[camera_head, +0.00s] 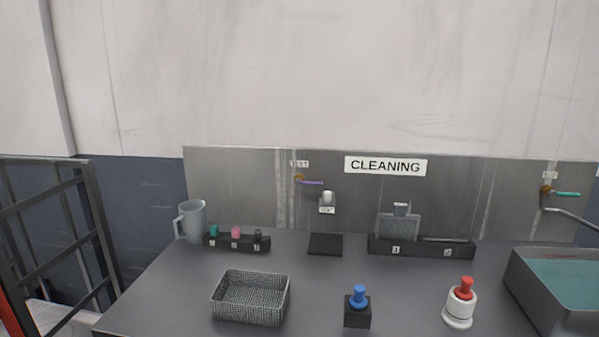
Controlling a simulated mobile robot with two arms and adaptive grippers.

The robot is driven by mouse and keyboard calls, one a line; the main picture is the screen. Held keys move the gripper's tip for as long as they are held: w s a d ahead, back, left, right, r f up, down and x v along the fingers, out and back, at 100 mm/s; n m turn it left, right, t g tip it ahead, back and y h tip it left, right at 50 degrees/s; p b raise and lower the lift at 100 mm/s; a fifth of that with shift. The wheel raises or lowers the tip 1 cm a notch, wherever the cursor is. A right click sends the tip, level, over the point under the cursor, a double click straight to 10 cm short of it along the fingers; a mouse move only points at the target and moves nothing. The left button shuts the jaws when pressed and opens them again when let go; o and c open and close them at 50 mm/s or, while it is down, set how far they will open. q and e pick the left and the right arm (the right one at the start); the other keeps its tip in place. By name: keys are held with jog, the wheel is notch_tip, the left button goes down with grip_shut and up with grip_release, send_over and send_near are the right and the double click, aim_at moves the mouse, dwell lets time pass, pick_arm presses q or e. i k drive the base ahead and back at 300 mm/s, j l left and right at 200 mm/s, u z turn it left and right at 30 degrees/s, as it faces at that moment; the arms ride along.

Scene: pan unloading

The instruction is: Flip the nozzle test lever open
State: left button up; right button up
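A purple lever (311,182) sticks out to the right from a brass-coloured valve (298,179) on the metal back panel, under a small label that seems to read TEST. The lever lies about level. Below and right of it, a small white nozzle-like part (327,197) sits on a labelled grey holder (327,208) on the panel. A second lever, teal (567,194), is on another valve at the far right, under its own small label. Neither of my grippers shows in the head view.
The grey table (310,285) holds a wire basket (251,297), a blue-topped block (357,309), a white bottle with red top (460,303), a jug (191,221), two dark racks (237,243) and a black pad (325,244). A basin of teal liquid (565,275) stands right.

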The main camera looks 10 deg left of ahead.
aim_at(298, 182)
jog(key=i+j, duration=0.5)
jog(key=i, duration=0.25)
jog(key=k+l+z, duration=0.2)
jog(key=l, duration=2.25)
jog(key=i+j, duration=0.05)
jog(key=i, duration=0.05)
